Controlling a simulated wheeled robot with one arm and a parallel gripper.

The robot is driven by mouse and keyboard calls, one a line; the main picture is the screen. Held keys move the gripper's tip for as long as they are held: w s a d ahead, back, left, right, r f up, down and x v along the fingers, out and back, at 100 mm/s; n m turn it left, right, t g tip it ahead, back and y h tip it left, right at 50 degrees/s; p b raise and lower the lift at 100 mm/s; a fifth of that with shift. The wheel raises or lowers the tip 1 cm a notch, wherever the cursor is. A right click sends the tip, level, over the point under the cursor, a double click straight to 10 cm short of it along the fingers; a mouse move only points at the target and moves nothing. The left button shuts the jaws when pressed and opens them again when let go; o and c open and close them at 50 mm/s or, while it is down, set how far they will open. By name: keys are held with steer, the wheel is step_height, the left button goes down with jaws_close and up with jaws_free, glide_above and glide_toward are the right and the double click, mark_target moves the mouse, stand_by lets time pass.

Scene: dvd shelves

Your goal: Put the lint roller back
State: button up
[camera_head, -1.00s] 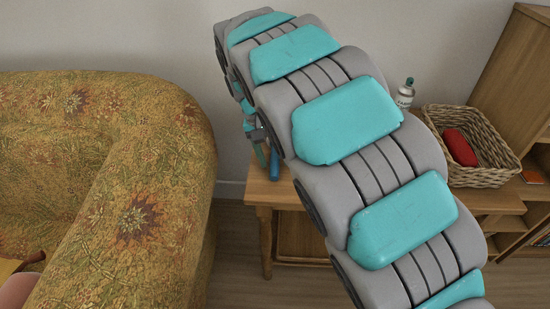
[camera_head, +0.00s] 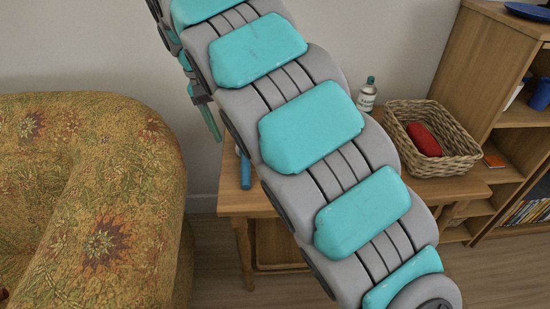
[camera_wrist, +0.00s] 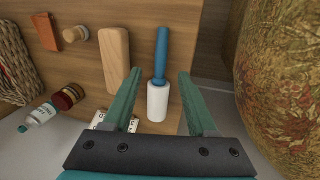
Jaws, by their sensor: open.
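The lint roller has a blue handle and a white roll. In the wrist view the lint roller (camera_wrist: 157,101) lies on the wooden table, between my fingertips in the picture and apart from them. In the head view only the blue handle of the lint roller (camera_head: 244,171) shows at the table's left edge; my arm hides the rest. My gripper (camera_wrist: 160,80) has its two green fingers spread, with nothing held. In the head view one green finger of it shows above and left of the handle.
The wooden table (camera_head: 234,199) also bears a wicker basket (camera_head: 455,163) with a red item (camera_head: 424,139), a bottle (camera_head: 367,95) and a wooden block (camera_wrist: 116,58). A patterned sofa (camera_head: 95,200) stands left. A shelf unit (camera_head: 478,70) stands right.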

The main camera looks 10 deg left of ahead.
steer(key=s+d+f+m+g, duration=0.1)
steer(key=s+d, duration=0.3)
steer(key=d, duration=0.8)
steer(key=s+d+m, duration=0.1)
steer(key=s+d, duration=0.2)
steer(key=d, duration=1)
steer(key=s+d+f, duration=0.3)
steer(key=s, duration=0.4)
steer(key=s+d+f+g+y, duration=0.1)
steer(key=s+d+f, duration=0.2)
steer(key=s, duration=0.4)
steer(key=s+d+f+y, duration=0.1)
steer(key=s+d+f, duration=0.2)
steer(key=s, duration=0.4)
steer(key=shift+f, duration=0.75)
steer(key=shift+d, duration=0.1)
